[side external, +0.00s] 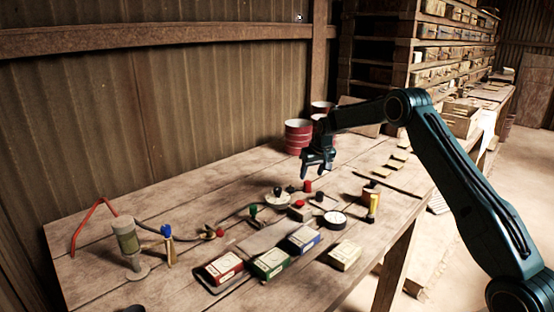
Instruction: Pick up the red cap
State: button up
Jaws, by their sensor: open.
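A small red cylinder (307,186), which looks like the red cap, stands upright on the wooden bench (190,200). Another small red piece (299,203) sits on a low block just in front of it, so I cannot be sure which one is the cap. My gripper (317,172) is open and points down, with its fingers apart. It hangs close above the red cylinder and slightly to its right in the picture. Nothing shows between the fingers, and there is no visible contact with the cylinder.
Several boxes, including a blue one (303,239), lie in front. Red-striped cans (298,136) stand behind. A lamp-like stand (127,240) is at left.

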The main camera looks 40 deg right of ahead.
aim_at(308, 182)
jog(key=shift+x, duration=2.55)
jog(key=shift+a, duration=0.1)
jog(key=c, duration=1)
